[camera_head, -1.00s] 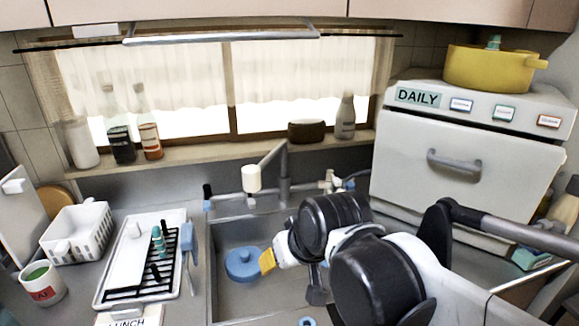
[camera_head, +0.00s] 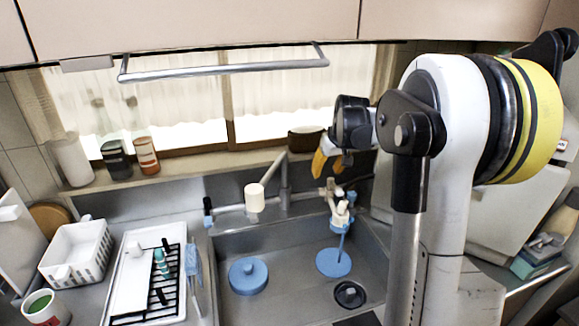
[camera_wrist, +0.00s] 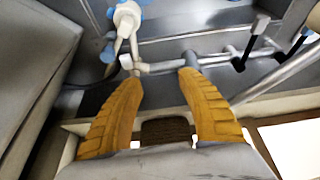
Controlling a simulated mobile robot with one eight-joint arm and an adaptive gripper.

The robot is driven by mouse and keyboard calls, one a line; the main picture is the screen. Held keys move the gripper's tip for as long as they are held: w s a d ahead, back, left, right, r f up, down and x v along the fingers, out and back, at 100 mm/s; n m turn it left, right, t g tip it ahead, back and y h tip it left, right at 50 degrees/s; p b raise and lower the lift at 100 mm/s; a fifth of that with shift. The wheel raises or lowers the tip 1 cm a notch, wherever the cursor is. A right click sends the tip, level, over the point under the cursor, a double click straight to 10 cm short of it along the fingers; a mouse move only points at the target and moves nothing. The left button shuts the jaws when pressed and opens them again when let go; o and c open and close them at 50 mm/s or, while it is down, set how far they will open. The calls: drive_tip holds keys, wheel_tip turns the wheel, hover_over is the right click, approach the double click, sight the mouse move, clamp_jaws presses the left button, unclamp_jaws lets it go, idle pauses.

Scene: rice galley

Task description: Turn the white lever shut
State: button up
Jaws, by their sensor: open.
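The pale tap fitting (camera_head: 341,206) stands at the back right of the sink, with a short upright white lever (camera_head: 331,186) on it. In the wrist view the white fitting (camera_wrist: 128,18) is at the top, and a white bar (camera_wrist: 158,67) lies near the fingertips; I cannot tell whether this bar is the lever. My gripper (camera_head: 332,165) is open, its yellow fingers just above the fitting. In the wrist view my gripper (camera_wrist: 160,78) has its fingers spread wide, with nothing clearly held between them. Contact with the lever cannot be made out.
The sink (camera_head: 300,235) holds a blue lid (camera_head: 248,276) and a blue disc (camera_head: 333,263). A tap spout with a white end (camera_head: 254,197) stands left of my gripper. A brown container (camera_head: 306,140) is on the sill behind. A dish rack (camera_head: 150,285) lies left.

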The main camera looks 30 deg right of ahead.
drive_tip(key=p, duration=0.1)
approach(338, 188)
drive_tip(key=b+x, duration=0.3)
drive_tip(key=x, duration=0.6)
drive_tip(key=shift+w+f, duration=0.25)
drive_tip(key=shift+f, duration=0.05)
clamp_jaws()
